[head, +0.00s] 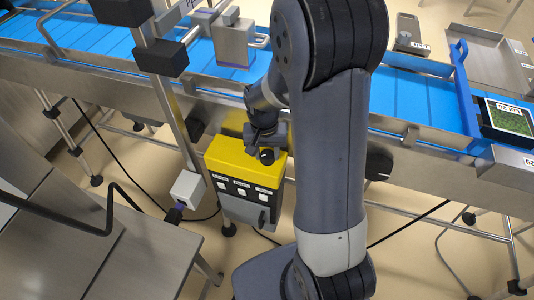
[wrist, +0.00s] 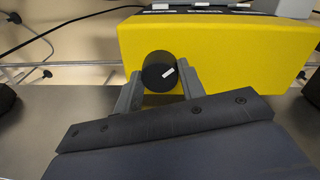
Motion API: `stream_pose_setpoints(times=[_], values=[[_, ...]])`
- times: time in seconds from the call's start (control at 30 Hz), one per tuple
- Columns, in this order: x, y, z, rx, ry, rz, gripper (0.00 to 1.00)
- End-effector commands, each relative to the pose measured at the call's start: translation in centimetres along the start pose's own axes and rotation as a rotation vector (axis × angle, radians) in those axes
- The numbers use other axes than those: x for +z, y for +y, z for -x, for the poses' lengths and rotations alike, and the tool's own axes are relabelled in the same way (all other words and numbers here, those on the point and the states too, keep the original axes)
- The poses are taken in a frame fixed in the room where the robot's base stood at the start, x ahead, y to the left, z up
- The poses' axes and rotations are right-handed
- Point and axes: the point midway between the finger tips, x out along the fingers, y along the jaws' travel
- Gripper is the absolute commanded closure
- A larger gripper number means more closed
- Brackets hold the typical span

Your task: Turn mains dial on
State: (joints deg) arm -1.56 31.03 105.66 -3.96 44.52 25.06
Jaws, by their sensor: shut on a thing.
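The mains dial (wrist: 160,72) is a round black knob with a short white mark, on the yellow face of a control box (wrist: 230,65). In the wrist view the mark points up and to the right. My gripper (wrist: 158,90) has one finger on each side of the dial and is shut on it. In the head view my gripper (head: 266,140) is at the top of the yellow box (head: 225,158), and the dial (head: 267,156) shows just below it. What the positions around the dial are cannot be read.
A blue conveyor (head: 110,45) with steel rails runs behind the box. A grey block (head: 187,188) on a post stands left of the box. A steel table (head: 140,255) is at lower left. A tray with green contents (head: 510,120) is at far right.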

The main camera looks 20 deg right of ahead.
Motion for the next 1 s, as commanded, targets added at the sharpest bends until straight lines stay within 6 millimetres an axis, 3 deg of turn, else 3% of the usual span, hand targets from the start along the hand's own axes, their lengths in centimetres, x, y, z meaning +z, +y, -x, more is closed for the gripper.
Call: stream_pose_setpoints(times=[0.6,1.0], values=[[-0.14,-0.05,-0.02,-0.001,-0.027,-0.541,0.85],[-0.16,-0.03,0.03,0.000,-0.036,-0.709,0.85]])
